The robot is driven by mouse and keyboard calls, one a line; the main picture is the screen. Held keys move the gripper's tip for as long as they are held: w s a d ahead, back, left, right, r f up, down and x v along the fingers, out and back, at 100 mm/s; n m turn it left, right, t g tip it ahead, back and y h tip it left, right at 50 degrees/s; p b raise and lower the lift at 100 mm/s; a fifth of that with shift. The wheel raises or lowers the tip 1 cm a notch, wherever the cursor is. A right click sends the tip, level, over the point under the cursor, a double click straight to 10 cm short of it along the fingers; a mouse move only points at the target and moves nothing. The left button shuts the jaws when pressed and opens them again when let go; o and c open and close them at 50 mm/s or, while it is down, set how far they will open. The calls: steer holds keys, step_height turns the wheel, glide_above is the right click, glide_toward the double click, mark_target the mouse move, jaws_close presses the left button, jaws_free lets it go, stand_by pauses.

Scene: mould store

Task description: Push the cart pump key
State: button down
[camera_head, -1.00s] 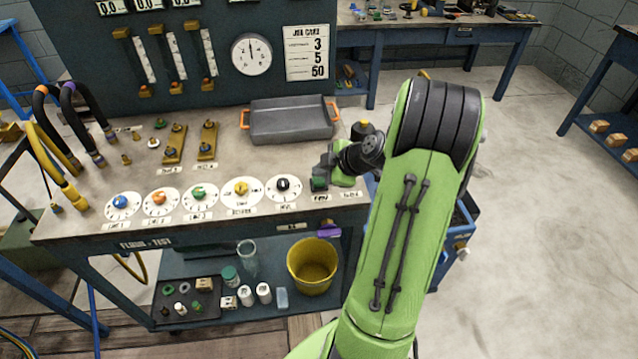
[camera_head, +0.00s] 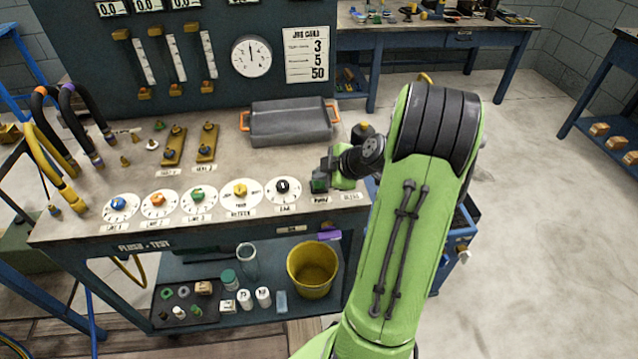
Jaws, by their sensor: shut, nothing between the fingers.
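The pump key (camera_head: 319,186) is a small green square key at the front right corner of the cart's bench top, just behind a small label that seems to read PUMP. My gripper (camera_head: 323,174) is shut and empty. It comes in from the right, and its dark fingers are right at the key, covering part of it. I cannot tell whether the fingers touch the key or hang just above it. My green arm hides the bench's right edge.
A row of round dials runs left from the key, the nearest being a black-knobbed dial (camera_head: 283,190). A grey tray (camera_head: 290,122) with orange handles sits behind. A yellow bucket (camera_head: 312,268) stands on the lower shelf. Hoses (camera_head: 55,165) stand at the left.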

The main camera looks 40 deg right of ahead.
mark_target(321, 183)
steer(key=shift+f, duration=0.2)
steer(key=shift+r, duration=0.95)
step_height(321, 183, up, 6)
steer(key=p, duration=0.3)
steer(key=shift+p, duration=0.4)
